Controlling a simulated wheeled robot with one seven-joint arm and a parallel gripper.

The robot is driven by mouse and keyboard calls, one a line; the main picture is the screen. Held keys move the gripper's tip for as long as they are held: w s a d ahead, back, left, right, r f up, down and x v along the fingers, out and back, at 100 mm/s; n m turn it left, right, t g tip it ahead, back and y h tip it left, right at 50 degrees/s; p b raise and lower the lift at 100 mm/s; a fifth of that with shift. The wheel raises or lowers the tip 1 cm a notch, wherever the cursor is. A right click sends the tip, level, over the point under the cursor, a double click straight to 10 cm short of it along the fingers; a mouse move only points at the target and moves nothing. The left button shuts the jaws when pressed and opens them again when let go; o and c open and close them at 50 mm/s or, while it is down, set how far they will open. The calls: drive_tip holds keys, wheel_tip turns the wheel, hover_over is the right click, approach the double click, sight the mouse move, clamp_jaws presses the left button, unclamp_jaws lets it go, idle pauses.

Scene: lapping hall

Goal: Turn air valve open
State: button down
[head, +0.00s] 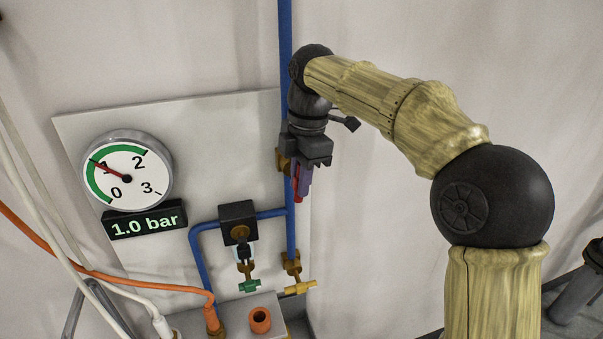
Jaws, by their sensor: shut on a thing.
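A brass valve (283,161) sits on the vertical blue pipe (285,60), mostly hidden behind my gripper. Its red handle (297,194) shows below the gripper body and points down along the pipe. My gripper (301,183) is at this valve, shut on the red handle; the exact contact is partly hidden. The round gauge (127,165) on the panel has its needle near 1. The display (145,220) under it reads 1.0 bar.
An orange hose (130,278) and white cables cross the lower left. The wall right of the pipe is bare.

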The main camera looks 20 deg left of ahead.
drive_tip(key=shift+f, duration=0.1)
drive_tip(key=c, duration=1.3)
unclamp_jaws()
drive_tip(key=shift+c, duration=0.2)
drive_tip(key=shift+s, duration=0.1)
drive_tip(key=shift+r, duration=0.2)
wheel_tip(320, 180, up, 17)
drive_tip(key=w+d+p, duration=0.1)
drive_tip(key=p, duration=0.6)
drive_tip(key=shift+d, duration=0.3)
